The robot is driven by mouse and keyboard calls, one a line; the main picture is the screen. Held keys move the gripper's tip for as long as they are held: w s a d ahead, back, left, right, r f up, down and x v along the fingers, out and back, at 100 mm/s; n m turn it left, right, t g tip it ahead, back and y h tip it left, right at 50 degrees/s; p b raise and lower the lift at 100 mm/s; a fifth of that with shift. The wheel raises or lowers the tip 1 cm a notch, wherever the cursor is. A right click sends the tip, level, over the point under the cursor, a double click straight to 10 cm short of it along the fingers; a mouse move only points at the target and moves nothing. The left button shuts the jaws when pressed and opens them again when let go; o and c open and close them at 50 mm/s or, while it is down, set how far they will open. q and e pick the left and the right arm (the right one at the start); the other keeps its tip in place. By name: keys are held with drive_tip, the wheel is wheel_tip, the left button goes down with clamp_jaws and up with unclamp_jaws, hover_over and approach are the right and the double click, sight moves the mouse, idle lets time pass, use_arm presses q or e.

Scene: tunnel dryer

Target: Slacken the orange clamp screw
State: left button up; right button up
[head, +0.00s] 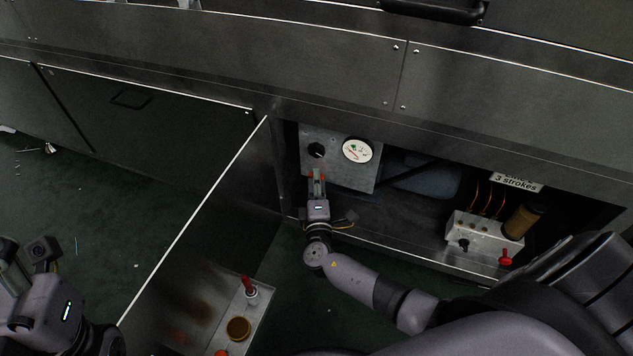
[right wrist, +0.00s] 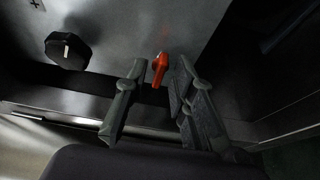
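The orange clamp screw (right wrist: 159,66) shows in the right wrist view as a small orange lever at the lower edge of a grey metal panel. My right gripper (right wrist: 155,75) is open, with one finger on each side of the screw in that picture. I cannot tell whether either finger touches it. In the head view, my right gripper (head: 317,174) points up at the lower edge of the gauge panel (head: 330,172). The gripper mostly hides the screw there. My left gripper (head: 40,285) is at the lower left, away from the panel, its fingers too unclear to read.
The panel carries a black knob (head: 316,150) and a white dial gauge (head: 357,150). To the right stands a valve block (head: 485,238) with a red knob (head: 505,257). An open door (head: 215,215) is on the left, with a tray (head: 256,312) beside it holding a red-handled item.

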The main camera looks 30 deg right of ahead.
clamp_jaws()
idle(0.4)
